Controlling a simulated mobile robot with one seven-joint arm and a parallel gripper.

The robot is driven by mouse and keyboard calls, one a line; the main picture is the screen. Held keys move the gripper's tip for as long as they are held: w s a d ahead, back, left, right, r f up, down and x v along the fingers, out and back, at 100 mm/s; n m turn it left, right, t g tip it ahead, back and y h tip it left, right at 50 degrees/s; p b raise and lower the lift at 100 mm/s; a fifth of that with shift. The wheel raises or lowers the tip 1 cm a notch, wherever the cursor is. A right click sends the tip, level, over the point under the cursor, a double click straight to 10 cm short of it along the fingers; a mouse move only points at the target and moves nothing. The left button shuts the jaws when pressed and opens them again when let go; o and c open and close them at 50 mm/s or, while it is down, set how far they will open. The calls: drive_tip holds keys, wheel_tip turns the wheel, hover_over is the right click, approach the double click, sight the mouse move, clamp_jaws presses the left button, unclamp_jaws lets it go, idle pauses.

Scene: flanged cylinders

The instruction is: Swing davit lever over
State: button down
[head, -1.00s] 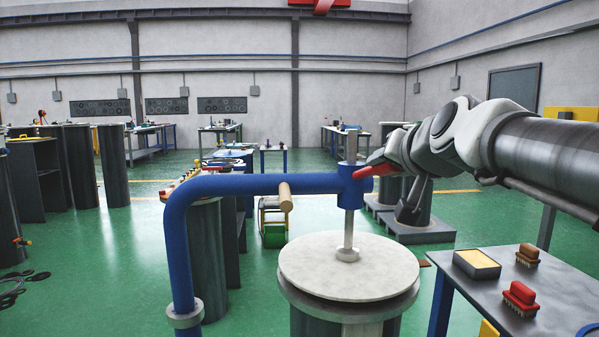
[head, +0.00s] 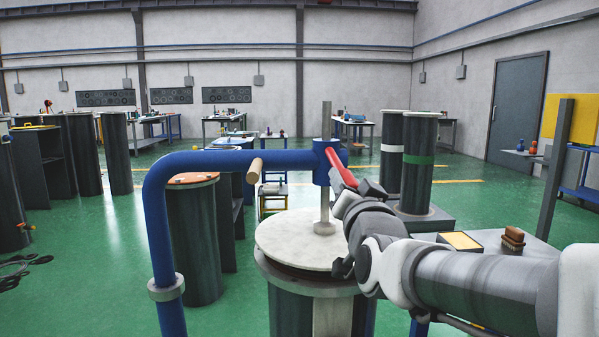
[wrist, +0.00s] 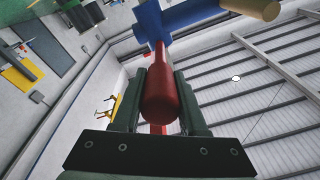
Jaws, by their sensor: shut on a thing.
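The blue davit arm (head: 235,161) rises from a post at left and runs across to a blue hub (head: 321,176). The red davit lever (head: 341,168) comes out of the hub and slants down to the right, towards me. My gripper (head: 357,189) is shut on the lever's outer end. In the wrist view the lever (wrist: 161,95) lies between both dark fingers, with the blue hub (wrist: 150,22) beyond. A grey spindle (head: 325,207) passes through the hub to a pale round lid (head: 285,242) over a dark flanged cylinder (head: 290,310). My arm hides the lid's right side.
A wooden handle (head: 254,171) sticks out from the davit arm. An orange-topped cylinder (head: 194,240) stands behind the davit at left. A table with a brown brush (head: 513,240) is beyond my arm.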

drive_tip(key=shift+f+t, duration=0.4)
drive_tip(key=shift+f, duration=0.35)
drive_tip(key=shift+c, duration=2.2)
unclamp_jaws()
